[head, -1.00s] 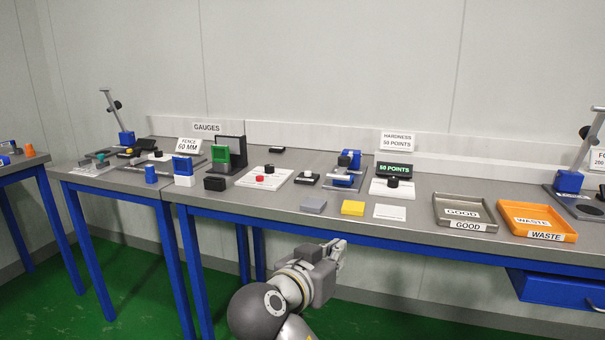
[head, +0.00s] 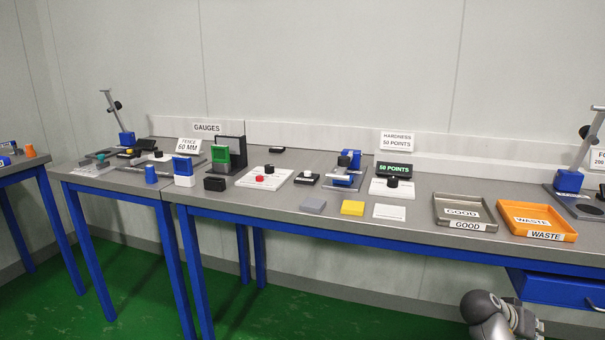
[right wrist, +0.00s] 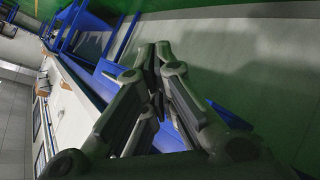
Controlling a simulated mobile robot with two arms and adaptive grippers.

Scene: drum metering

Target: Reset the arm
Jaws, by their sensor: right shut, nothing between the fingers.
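My right arm (head: 490,312) shows at the lower right of the head view, below the front edge of the bench and apart from it. My right gripper (right wrist: 152,62) fills the middle of the right wrist view. Its fingers are drawn together at the tips, with nothing between them. It hangs in front of the bench, over the green floor. My left gripper is in no view.
The grey bench (head: 290,208) holds gauges, a hardness unit, a grey GOOD tray (head: 437,222) and an orange WASTE tray (head: 509,232). A blue drawer (head: 560,289) hangs under its right part. The green floor (head: 330,310) in front is clear.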

